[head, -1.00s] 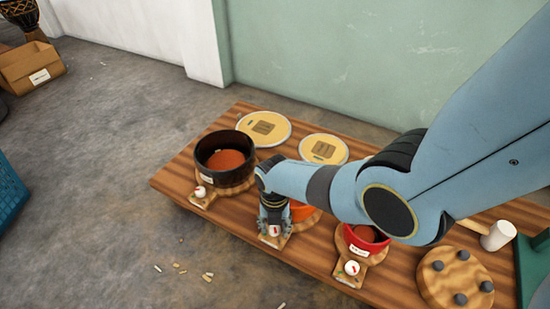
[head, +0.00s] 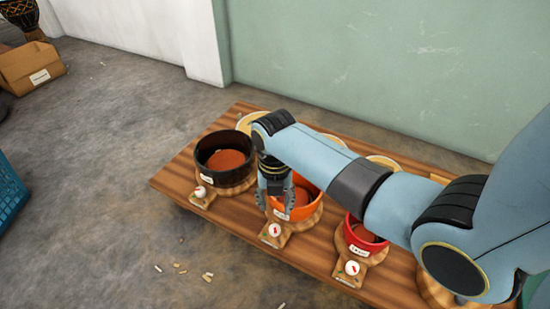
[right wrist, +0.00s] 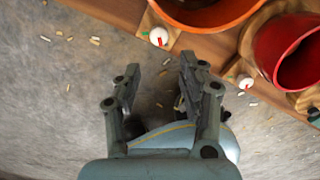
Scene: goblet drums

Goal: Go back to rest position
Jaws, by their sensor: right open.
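My right gripper (head: 274,205) hangs over the front part of the wooden table, in front of the orange bowl (head: 309,200). In the right wrist view its two fingers (right wrist: 160,85) are apart with nothing between them. A white knob with a red mark (head: 275,230) sits on the wooden base below the gripper. The black bowl (head: 224,157) stands to the left and the red bowl (head: 362,236) to the right; both hold reddish-brown contents. The orange and red bowls also show at the top of the right wrist view. My left gripper is not in view.
The wooden table (head: 180,180) runs along the green wall (head: 380,70). Pale round discs at its back are partly hidden by my right arm. A cardboard box (head: 30,68) and a blue crate (head: 10,195) stand on the left floor. Small chips lie on the open floor in front.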

